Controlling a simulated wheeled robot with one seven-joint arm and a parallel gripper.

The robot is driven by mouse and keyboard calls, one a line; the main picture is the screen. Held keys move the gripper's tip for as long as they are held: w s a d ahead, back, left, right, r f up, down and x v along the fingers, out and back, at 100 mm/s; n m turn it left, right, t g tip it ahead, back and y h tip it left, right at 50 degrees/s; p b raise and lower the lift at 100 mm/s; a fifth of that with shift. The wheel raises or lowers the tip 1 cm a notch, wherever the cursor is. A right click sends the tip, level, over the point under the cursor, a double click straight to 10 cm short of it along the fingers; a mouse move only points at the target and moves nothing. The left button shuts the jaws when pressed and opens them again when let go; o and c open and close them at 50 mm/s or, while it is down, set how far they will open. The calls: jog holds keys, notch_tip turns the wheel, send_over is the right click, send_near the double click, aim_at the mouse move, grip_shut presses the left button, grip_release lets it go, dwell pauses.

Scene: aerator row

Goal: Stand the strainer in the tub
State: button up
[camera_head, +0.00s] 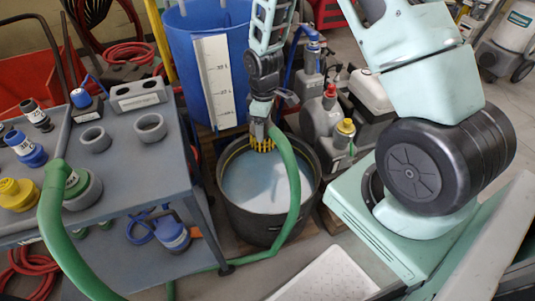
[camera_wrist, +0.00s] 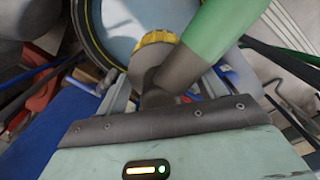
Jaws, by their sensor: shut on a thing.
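The strainer (camera_head: 263,147) is a yellow basket on the end of a green hose (camera_head: 293,185). My gripper (camera_head: 260,127) is shut on the dark collar behind the basket and holds it, basket downward, over the far part of the tub. The tub (camera_head: 228,203) is dark and round, with pale bluish liquid inside. I cannot tell whether the basket touches the liquid. In the wrist view the yellow strainer (camera_wrist: 155,38) shows beyond the jaws, in front of the tub's rim (camera_wrist: 92,45). The green hose (camera_wrist: 225,28) runs off to the upper right there.
A grey cart (camera_head: 120,130) with hose fittings and ring holders stands to the left. A tall blue barrel (camera_head: 180,55) with a white scale is behind the tub. Grey canisters (camera_head: 320,112) crowd its right. The hose drapes over the tub's near right rim.

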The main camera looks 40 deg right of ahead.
jog(key=w+d+f+n+b, duration=0.1)
jog(key=d+f+n+b, duration=0.1)
jog(key=f+b, duration=1.8)
jog(key=w+d+f+n+b, duration=0.1)
jog(key=f+n+b, duration=0.3)
jog(key=f+b, duration=1.7)
jog(key=shift+w+d+f+n+b, duration=0.15)
jog(key=shift+d+f+n+b, duration=0.25)
jog(key=shift+f, duration=5.15)
jog(key=shift+d+f, duration=0.1)
jog(key=shift+f, duration=0.5)
jog(key=o, duration=1.3)
jog(key=shift+c, duration=0.2)
jog(key=shift+r, duration=0.15)
notch_tip(320, 180, up, 17)
jog(key=p, duration=1)
jog(key=shift+r, duration=0.1)
